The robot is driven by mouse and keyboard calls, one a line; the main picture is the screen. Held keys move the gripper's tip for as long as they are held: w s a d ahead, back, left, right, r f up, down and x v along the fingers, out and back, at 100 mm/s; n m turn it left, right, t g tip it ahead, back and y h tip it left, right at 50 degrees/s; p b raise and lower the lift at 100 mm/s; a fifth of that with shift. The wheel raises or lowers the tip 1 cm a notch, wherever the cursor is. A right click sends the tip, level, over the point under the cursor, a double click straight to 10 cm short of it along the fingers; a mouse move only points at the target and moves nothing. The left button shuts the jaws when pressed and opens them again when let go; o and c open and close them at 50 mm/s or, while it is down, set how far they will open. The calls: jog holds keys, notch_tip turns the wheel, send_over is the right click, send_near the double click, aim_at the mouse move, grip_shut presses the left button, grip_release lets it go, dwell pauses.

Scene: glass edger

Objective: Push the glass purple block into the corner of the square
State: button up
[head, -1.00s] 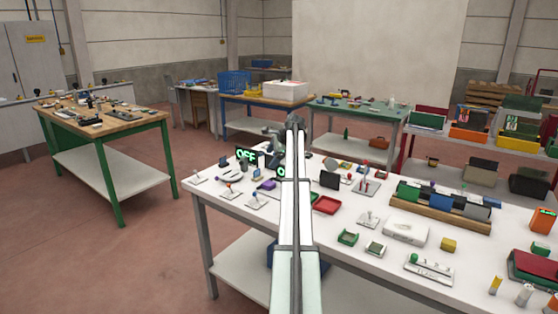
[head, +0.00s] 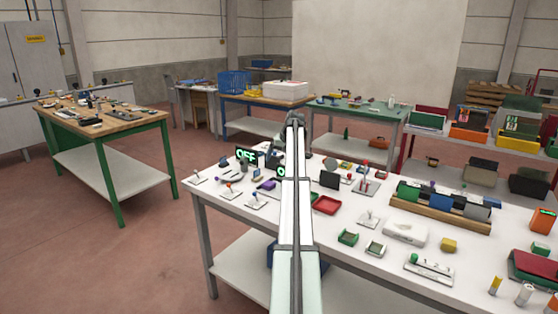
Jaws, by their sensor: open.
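The purple block (head: 267,184) is a small piece on the white table, just left of my arm, among small fixtures. It is too small to tell whether it is glass. I cannot make out the square or its corner around it. My gripper (head: 273,161) shows small and dark just left of my arm, behind the block and apart from it in the picture. It is open. My arm hides part of the wrist and the table behind it, and the fingertips are hard to make out.
Levers on pale plates (head: 229,193) stand left of the block. A dark display reading OFF (head: 246,154) stands behind it. A red tray (head: 326,205) lies right of my arm, with a dark upright panel (head: 330,180) behind it. The table's front left strip is fairly clear.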

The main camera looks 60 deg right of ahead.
aim_at(269, 183)
jog(key=n, duration=0.9)
jog(key=shift+s+a+f+n, duration=0.15)
jog(key=shift+s+n, duration=0.1)
jog(key=shift+n, duration=0.05)
jog(key=shift+f, duration=0.1)
jog(key=x, duration=1.3)
jog(key=shift+a+f, duration=0.1)
jog(key=shift+f, duration=0.2)
jog(key=shift+c, duration=0.2)
